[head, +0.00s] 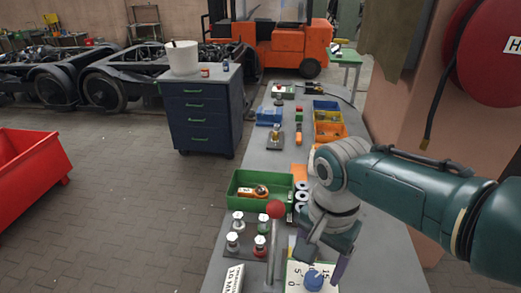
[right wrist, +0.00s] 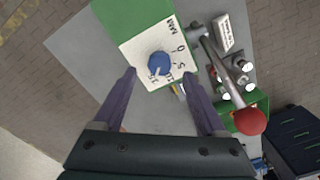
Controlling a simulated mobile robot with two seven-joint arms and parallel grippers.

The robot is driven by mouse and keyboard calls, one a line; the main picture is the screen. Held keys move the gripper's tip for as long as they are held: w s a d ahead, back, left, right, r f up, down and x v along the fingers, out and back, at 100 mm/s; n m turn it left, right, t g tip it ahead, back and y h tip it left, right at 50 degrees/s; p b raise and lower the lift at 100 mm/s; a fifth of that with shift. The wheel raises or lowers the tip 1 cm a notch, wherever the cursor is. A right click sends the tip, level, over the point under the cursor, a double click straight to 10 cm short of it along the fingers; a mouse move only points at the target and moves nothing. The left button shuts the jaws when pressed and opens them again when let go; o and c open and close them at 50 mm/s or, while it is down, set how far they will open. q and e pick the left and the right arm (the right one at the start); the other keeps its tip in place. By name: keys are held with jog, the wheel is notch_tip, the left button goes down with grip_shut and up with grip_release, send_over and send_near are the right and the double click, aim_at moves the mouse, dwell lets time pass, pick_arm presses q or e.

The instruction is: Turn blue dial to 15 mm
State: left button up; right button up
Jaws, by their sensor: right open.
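The blue dial (head: 313,281) sits on a white plate with printed numbers 0, 5 and 15, at the bottom of the head view. In the right wrist view the blue dial (right wrist: 159,64) is near the top centre, on the white plate (right wrist: 135,47) of a green panel. A small pale mark shows on the dial, but its exact reading is too small to tell. My right gripper (head: 320,262) is open just above the dial. In the right wrist view its fingers (right wrist: 159,73) stand apart on either side of the dial, not visibly touching it. My left gripper is not in view.
A lever with a red ball (head: 275,209) stands left of the dial, close to my right gripper. A white label block (head: 233,279) lies at the front left.

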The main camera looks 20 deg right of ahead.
aim_at(315, 279)
notch_tip(315, 279, up, 6)
jog(key=p, duration=0.1)
jog(key=shift+s, duration=0.15)
dwell(0.5)
